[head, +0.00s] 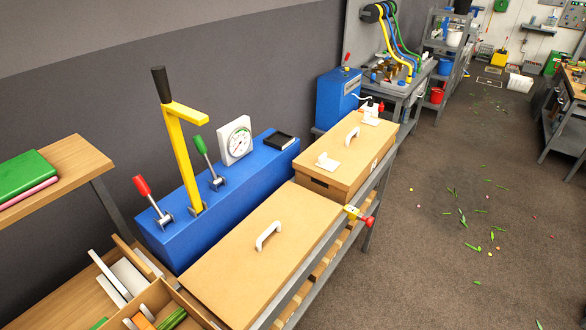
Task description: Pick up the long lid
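Two tan lids lie in a row along a grey bench on the right of a blue unit. The near lid (225,282) is broad and flat, with one white arched handle (268,235) in its middle. The far lid (345,155) sits on a tan box (318,188), with a white handle (352,134) and white fittings on top. I cannot tell for sure which one is the long lid. What lies under the near lid is hidden. Neither of my grippers is in view.
The blue unit (222,205) carries a tall yellow lever (184,155), red and green levers and a white gauge (235,140). A red-and-yellow valve (358,215) juts from the bench's right edge. The floor (430,270) right of it is open, with scattered leaves.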

